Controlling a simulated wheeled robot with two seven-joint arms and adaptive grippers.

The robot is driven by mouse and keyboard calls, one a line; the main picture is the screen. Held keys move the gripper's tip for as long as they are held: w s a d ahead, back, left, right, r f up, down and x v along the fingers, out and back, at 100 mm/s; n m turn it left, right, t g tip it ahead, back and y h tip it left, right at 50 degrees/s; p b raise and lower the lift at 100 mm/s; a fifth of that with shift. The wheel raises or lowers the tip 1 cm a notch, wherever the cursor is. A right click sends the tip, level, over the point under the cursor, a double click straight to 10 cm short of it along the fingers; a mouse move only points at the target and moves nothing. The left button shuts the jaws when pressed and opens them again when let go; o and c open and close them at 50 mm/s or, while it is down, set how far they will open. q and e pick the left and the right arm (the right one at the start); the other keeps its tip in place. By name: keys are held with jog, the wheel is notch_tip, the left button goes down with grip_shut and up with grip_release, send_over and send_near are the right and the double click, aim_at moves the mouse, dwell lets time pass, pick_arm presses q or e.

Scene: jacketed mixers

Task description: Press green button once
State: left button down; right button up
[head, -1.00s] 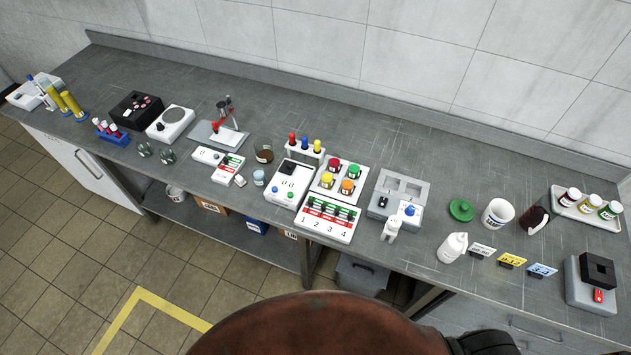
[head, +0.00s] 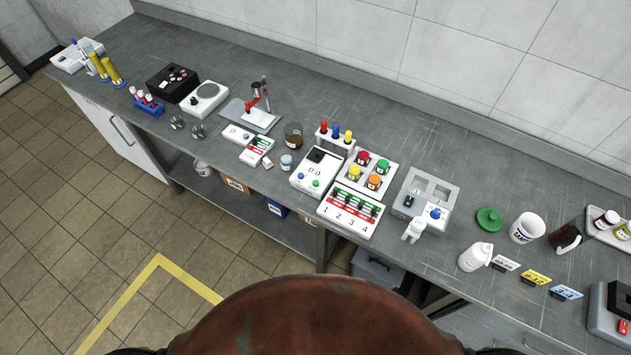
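A small green button (head: 316,183) sits on the front edge of a white device (head: 309,186) with a dark panel and a "0.0" readout, near the middle of the bench. A blue button (head: 301,176) is just left of it. Neither gripper shows in the head view. Only dark bits of my own body show at the bottom edge, beside my rounded reddish-brown body part. Nothing touches the white device.
A rack with red, blue and yellow items (head: 336,137), jars with coloured lids (head: 368,171) and a numbered 1–4 panel (head: 350,208) crowd the device. A brown-filled beaker (head: 293,135) stands left of it. The grey bench (head: 250,50) is clear along the back.

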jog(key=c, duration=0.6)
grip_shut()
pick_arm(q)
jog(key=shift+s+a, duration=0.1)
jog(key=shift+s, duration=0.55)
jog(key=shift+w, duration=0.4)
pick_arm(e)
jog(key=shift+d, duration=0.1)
